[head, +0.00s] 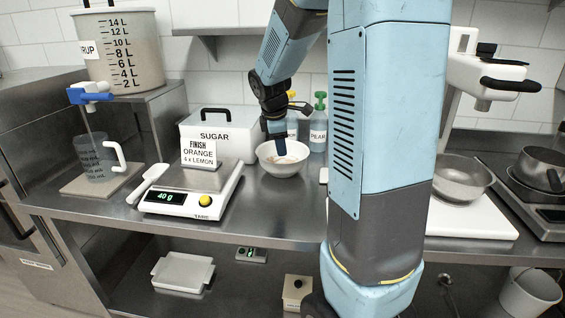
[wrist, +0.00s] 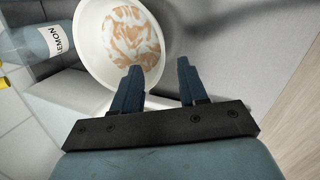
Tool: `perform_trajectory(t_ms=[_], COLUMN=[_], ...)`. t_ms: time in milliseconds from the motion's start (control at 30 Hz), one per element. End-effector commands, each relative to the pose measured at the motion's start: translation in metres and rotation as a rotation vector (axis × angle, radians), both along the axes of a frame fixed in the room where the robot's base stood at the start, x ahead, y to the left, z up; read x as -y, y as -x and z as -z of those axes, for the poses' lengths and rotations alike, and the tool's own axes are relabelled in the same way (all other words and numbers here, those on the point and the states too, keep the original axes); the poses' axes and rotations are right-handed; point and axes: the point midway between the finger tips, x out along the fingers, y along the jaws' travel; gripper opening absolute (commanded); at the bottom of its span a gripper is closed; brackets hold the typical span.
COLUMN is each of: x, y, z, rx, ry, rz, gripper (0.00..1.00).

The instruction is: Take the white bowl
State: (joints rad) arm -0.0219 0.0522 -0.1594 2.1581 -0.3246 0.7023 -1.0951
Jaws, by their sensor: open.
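The white bowl (head: 283,160) stands on the steel counter, to the right of the scale, with an orange-brown and white pattern or residue inside. My gripper (head: 276,143) points down at the bowl's rear left rim. In the wrist view the bowl (wrist: 92,50) lies just beyond my gripper (wrist: 158,85), whose two fingers are apart. The left finger overlaps the bowl's rim and the right finger is outside it. I cannot tell whether either finger touches the bowl.
The scale (head: 190,190) reads 40 g, left of the bowl. The sugar box (head: 220,130) stands behind it. Small bottles (head: 318,130) stand behind the bowl, and the lemon bottle (wrist: 50,42) is close to it. A metal bowl (head: 462,182) is at right.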

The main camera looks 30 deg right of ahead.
Motion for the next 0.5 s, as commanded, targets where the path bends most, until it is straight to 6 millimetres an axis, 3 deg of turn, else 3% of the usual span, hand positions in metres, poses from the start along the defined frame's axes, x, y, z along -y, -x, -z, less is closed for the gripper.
perform_trajectory(t_ms=[300, 500], x=[0.013, 0.016], y=[-0.011, -0.014], z=[0.051, 0.065], rx=[-0.003, -0.001], ry=[-0.001, -0.001], rz=[0.002, 0.001], gripper=[0.43, 0.43])
